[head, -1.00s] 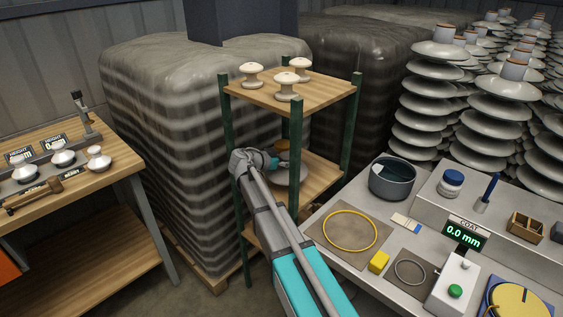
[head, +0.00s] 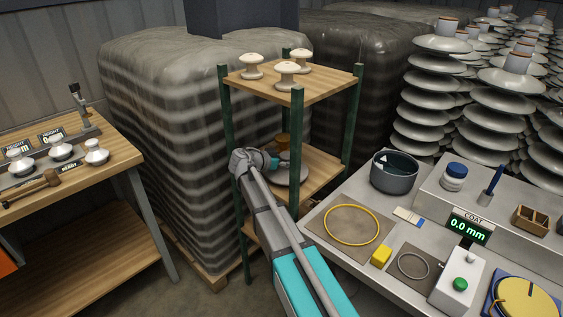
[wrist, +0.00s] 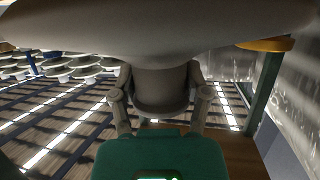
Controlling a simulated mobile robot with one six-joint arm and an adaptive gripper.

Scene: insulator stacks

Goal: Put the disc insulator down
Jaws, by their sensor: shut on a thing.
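The disc insulator (head: 296,174) is a grey disc, partly hidden by my arm, at the lower wooden shelf (head: 318,166) of the green-posted rack. My gripper (head: 270,160) is at this shelf level, between the rack's posts. In the wrist view, the pale disc (wrist: 160,25) spans the top of the picture. My gripper's fingers (wrist: 160,92) are shut on either side of its grey neck (wrist: 160,88). The shelf wood (wrist: 240,152) shows at lower right. I cannot tell whether the disc touches the shelf.
An orange-brown thing (head: 282,141) stands behind the disc. Three white knob-shaped insulators (head: 287,74) stand on the rack's top shelf. A bench (head: 316,212) with a dark pot (head: 394,176) is close at right. A wrapped pallet (head: 170,150) stands at left.

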